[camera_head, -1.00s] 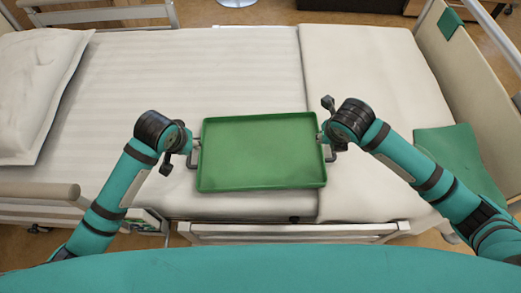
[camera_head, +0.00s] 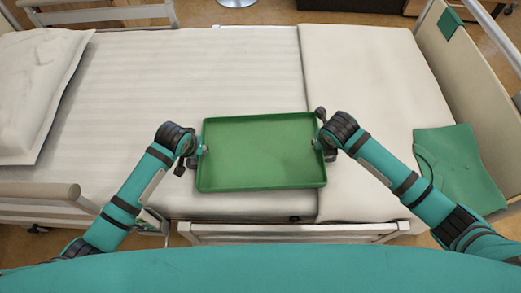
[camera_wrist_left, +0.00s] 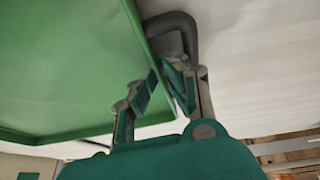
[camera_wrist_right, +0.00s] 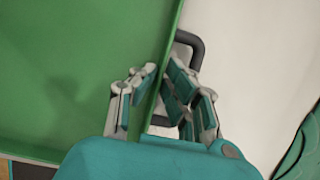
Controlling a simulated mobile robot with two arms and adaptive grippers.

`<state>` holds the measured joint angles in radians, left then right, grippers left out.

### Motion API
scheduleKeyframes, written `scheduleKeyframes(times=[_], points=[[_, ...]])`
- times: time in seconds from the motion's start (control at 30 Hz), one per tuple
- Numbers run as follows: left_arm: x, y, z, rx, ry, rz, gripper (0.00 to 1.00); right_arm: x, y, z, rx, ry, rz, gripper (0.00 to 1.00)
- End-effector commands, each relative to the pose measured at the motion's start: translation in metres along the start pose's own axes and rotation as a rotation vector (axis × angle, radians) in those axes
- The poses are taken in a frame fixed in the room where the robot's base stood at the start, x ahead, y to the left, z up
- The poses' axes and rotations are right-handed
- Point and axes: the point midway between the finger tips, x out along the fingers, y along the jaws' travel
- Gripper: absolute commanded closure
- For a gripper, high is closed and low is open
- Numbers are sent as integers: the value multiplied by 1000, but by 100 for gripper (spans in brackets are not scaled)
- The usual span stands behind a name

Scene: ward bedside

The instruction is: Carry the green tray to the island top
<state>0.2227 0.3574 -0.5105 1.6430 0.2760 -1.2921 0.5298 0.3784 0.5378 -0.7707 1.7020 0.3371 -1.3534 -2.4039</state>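The green tray (camera_head: 262,152) is flat, rectangular and low-rimmed, and looks level and empty over the near part of the bed. A grey loop handle stands out from each short side, seen in the left wrist view (camera_wrist_left: 180,20) and the right wrist view (camera_wrist_right: 193,45). My left gripper (camera_wrist_left: 159,74) is at the tray's left side, its fingers closed in on both sides of the rim. My right gripper (camera_wrist_right: 163,74) pinches the right rim the same way, one finger inside the tray and one outside. No island top is identifiable.
The bed (camera_head: 220,70) fills most of the head view, with a white pillow (camera_head: 40,90) at left. A green folded cloth (camera_head: 460,165) lies at right by the end board (camera_head: 480,85). A bed rail (camera_head: 290,230) runs along the near edge.

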Motion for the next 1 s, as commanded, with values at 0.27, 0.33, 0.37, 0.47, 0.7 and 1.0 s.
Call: scheduleKeyframes(times=[0.27,0.33,0.37,0.47,0.7,1.0], points=[[0,0,0,0,0,0,100,0,0,0,0,0,0,100],[0,0,0,0,0,0,100,0,0,0,0,0,0,100],[0,0,0,0,0,0,100,0,0,0,0,0,0,100],[0,0,0,0,0,0,100,0,0,0,0,0,0,100],[-2,0,-1,0,2,1,100,-2,0,2,0,-2,1,100],[-21,2,-9,0,2,1,100,-21,-1,10,0,-3,1,100]])
